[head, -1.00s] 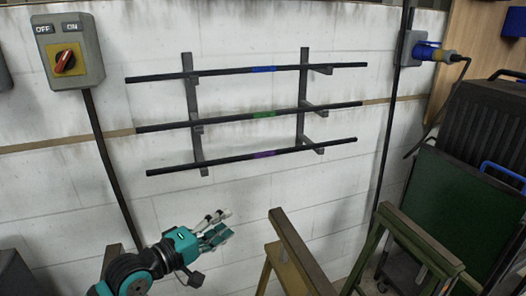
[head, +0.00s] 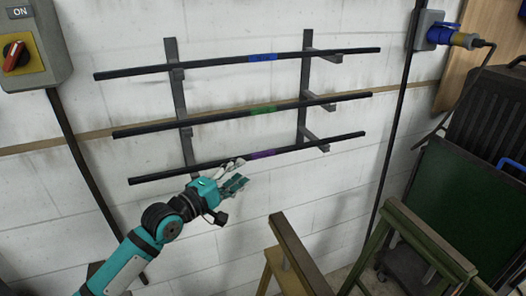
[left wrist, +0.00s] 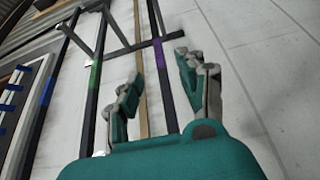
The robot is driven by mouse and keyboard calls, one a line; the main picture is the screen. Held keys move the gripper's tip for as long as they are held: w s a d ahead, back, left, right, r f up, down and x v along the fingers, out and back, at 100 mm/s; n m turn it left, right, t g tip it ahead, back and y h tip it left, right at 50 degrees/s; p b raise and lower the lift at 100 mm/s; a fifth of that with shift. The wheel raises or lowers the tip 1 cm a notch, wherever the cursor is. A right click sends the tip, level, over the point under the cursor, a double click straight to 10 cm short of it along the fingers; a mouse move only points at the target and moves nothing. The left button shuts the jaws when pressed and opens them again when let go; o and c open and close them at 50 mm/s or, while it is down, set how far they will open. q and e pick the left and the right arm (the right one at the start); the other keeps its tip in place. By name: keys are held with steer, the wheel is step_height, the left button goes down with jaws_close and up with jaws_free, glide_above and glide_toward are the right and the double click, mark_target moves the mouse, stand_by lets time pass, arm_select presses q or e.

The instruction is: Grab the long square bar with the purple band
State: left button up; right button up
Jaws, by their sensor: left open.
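The long dark square bar with the purple band (head: 263,154) is the lowest of three bars on the wall rack in the head view. It lies nearly level across the rack's arms. My left gripper (head: 238,172) is open and just below and left of the purple band. In the left wrist view the purple band (left wrist: 159,53) shows ahead, and the bar runs down the picture between the open fingers of my left gripper (left wrist: 161,68). I cannot tell how deep the bar sits between them; no grip shows. My right gripper is not in view.
Above are bars with a green band (head: 264,109) and a blue band (head: 262,58). Rack uprights (head: 180,110) stand behind them. A switch box (head: 32,50) is at left, a blue plug (head: 440,36) at right. Trestles (head: 296,250) stand below right.

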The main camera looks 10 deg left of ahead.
mark_target(259, 155)
arm_select(q)
steer(key=p+x, duration=0.1)
steer(key=x, duration=0.7)
steer(key=shift+w+a+r, duration=0.15)
steer(key=shift+w+r, duration=0.05)
steer(key=shift+w, duration=0.05)
steer(key=shift+w+f+p, duration=0.1)
steer(key=shift+w+p, duration=0.15)
steer(key=shift+p, duration=0.05)
steer(key=shift+s, duration=0.1)
steer(key=shift+c, duration=0.2)
jaws_close()
steer(key=shift+r, duration=0.25)
